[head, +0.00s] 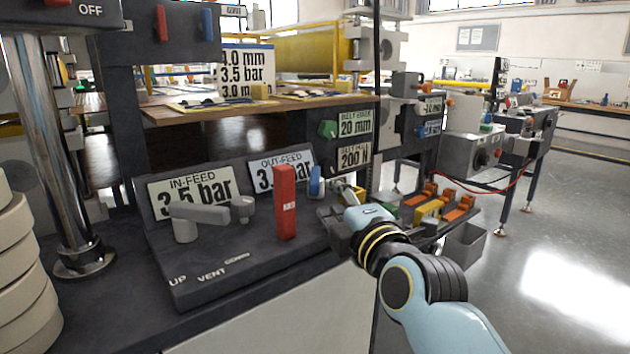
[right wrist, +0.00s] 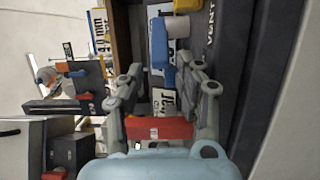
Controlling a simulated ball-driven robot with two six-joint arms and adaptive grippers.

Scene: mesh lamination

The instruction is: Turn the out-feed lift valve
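A red upright block-like handle (head: 284,202) stands on the dark control panel (head: 205,285), in front of the OUT-FEED sign (head: 266,172). A small blue handle (head: 316,184) is just right of it. My right gripper (head: 343,190) is at the panel's right end, right of the red handle. In the right wrist view the fingers of my right gripper (right wrist: 162,95) stand wide apart. A red piece (right wrist: 158,128) shows across the gap between them; I cannot tell whether it is touched. A blue piece (right wrist: 158,45) lies beyond. My left gripper is not in view.
A grey lever (head: 200,214) sits in front of the IN-FEED sign (head: 195,188) on the left. A shiny column (head: 55,150) stands at far left. Orange and yellow blocks (head: 430,207) lie on a tray to the right. Open floor (head: 560,260) is at right.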

